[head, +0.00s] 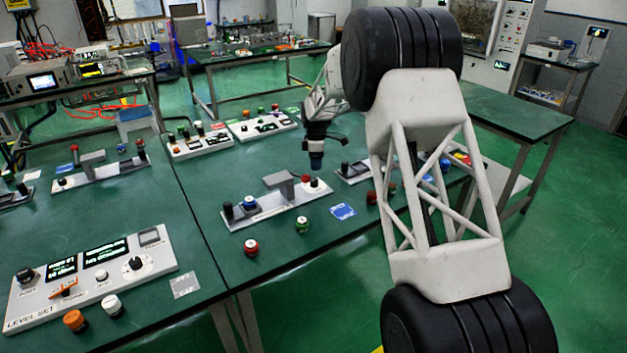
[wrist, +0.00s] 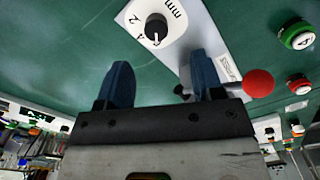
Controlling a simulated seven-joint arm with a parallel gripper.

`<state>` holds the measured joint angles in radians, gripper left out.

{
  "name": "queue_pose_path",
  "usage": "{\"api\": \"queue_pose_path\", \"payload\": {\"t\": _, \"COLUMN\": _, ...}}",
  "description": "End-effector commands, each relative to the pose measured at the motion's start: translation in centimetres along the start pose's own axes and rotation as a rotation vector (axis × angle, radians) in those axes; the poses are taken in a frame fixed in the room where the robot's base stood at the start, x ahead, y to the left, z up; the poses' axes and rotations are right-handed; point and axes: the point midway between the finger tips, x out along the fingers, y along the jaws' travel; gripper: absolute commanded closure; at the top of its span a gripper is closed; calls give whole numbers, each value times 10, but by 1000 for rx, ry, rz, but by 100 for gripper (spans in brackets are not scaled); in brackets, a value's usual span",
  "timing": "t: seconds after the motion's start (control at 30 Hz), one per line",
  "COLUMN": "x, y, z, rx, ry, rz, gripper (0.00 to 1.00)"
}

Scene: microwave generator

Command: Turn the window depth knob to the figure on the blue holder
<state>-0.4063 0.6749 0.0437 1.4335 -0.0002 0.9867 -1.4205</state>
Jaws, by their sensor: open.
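A black knob (wrist: 156,28) with a white pointer mark sits on a white dial plate in the wrist view. The plate reads "mm" and "2", with another figure partly readable. The knob appears as a small dark cap (head: 314,183) at the right end of a grey panel in the head view. My gripper (head: 316,163) hangs above that end; its blue fingers (wrist: 162,68) are apart and empty, with the knob beyond their tips. A blue card (head: 343,211), likely the blue holder, lies right of the panel; its figure is too small to read.
A red ball (wrist: 258,83) on a lever stands close to my right finger in the wrist view. A grey raised block (head: 281,180) is left of the knob. Loose red (head: 251,247) and green (head: 302,224) buttons lie in front of the panel.

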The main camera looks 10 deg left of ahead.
Motion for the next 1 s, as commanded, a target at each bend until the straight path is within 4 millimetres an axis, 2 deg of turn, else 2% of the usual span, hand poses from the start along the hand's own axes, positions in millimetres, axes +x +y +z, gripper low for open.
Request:
{"api": "queue_pose_path", "payload": {"t": 0.13, "x": 9, "y": 6, "z": -7, "rx": -24, "ry": 0, "rz": -2, "gripper": 39}}
{"api": "queue_pose_path", "payload": {"t": 0.67, "x": 14, "y": 7, "z": -8, "rx": -27, "ry": 0, "rz": -3, "gripper": 39}}
{"api": "queue_pose_path", "payload": {"t": 0.87, "x": 28, "y": 7, "z": -8, "rx": -27, "ry": 0, "rz": -3, "gripper": 39}}
{"api": "queue_pose_path", "payload": {"t": 1.0, "x": 46, "y": 6, "z": -8, "rx": -27, "ry": -1, "rz": -6, "gripper": 39}}
